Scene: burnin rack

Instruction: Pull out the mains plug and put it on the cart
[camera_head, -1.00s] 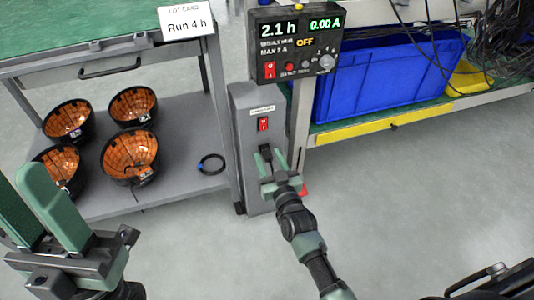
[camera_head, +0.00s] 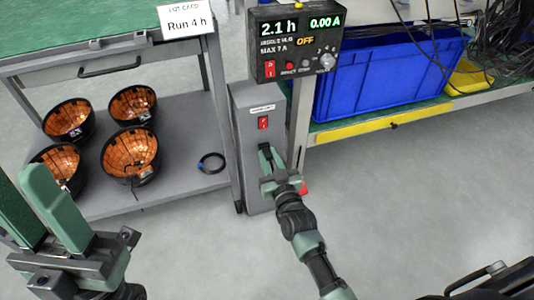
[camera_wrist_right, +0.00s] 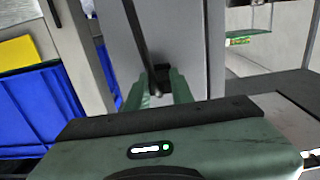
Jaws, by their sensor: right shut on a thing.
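The mains plug (camera_wrist_right: 160,74) is a small black block with a dark cable, seen in the right wrist view at the grey column's face. My right gripper (camera_head: 272,160) is shut on it, one finger on each side, below the red switch; in the right wrist view the fingers (camera_wrist_right: 160,92) flank the plug. Whether the plug is still seated in its socket is hidden by the fingers. The cart (camera_head: 185,130) is the grey shelved one at the left, with a green top. My left gripper (camera_head: 45,210) is open and empty at the lower left, in front of the cart.
Several black bowls with copper insides (camera_head: 130,155) stand on the cart's lower shelf. A small dark ring with a blue end (camera_head: 211,163) lies right of them. A blue bin (camera_head: 375,80) stands at the right.

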